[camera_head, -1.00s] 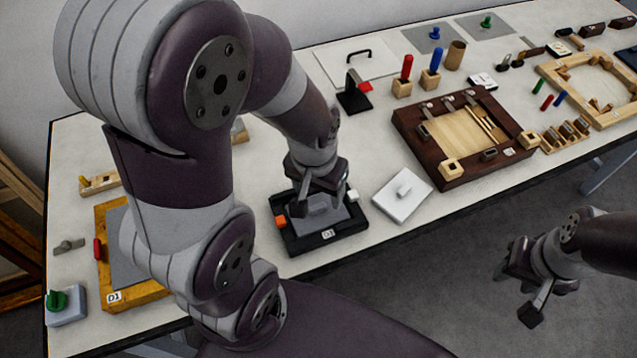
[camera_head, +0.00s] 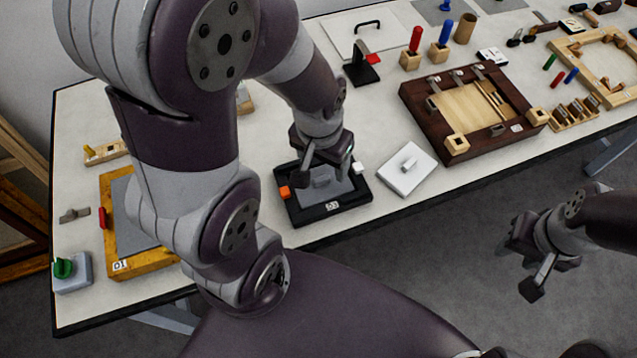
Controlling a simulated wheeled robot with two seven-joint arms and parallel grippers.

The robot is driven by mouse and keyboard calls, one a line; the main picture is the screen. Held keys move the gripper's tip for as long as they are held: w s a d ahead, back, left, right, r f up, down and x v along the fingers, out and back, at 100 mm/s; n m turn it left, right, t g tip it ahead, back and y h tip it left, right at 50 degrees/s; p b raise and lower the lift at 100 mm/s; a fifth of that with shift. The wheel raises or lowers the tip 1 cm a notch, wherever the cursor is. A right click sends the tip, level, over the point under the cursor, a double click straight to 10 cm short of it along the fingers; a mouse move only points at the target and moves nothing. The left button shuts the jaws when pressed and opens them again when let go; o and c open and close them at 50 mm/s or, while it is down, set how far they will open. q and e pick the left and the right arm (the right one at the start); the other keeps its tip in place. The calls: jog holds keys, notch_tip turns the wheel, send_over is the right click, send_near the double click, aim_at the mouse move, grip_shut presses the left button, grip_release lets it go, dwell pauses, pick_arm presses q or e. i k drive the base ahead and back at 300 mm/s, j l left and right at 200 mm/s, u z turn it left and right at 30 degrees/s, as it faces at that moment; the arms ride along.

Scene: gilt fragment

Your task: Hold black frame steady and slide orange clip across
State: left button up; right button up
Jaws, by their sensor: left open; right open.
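The black frame (camera_head: 301,218) lies flat on the white table, with a grey panel (camera_head: 343,193) and a small raised grey block inside it. The orange clip (camera_head: 284,192) sits on the frame's left side. A white clip (camera_head: 358,168) sits on its right side. My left gripper (camera_head: 322,172) is open above the back part of the frame, close to the grey block; whether it touches anything cannot be told. My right gripper (camera_head: 524,267) is open and empty, off the table's front edge above the floor.
A white plate with a knob (camera_head: 407,170) lies just right of the frame. A dark wooden tray (camera_head: 470,150) stands further right. A yellow wooden frame (camera_head: 150,262) with a red clip (camera_head: 103,217) lies left, partly behind my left arm. Pegs in blocks stand behind.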

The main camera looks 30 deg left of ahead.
aim_at(285, 193)
jog(key=u, duration=0.4)
jog(key=k+j+u, duration=0.1)
jog(key=u, duration=0.25)
jog(key=j+u, duration=0.15)
jog(key=u, duration=0.25)
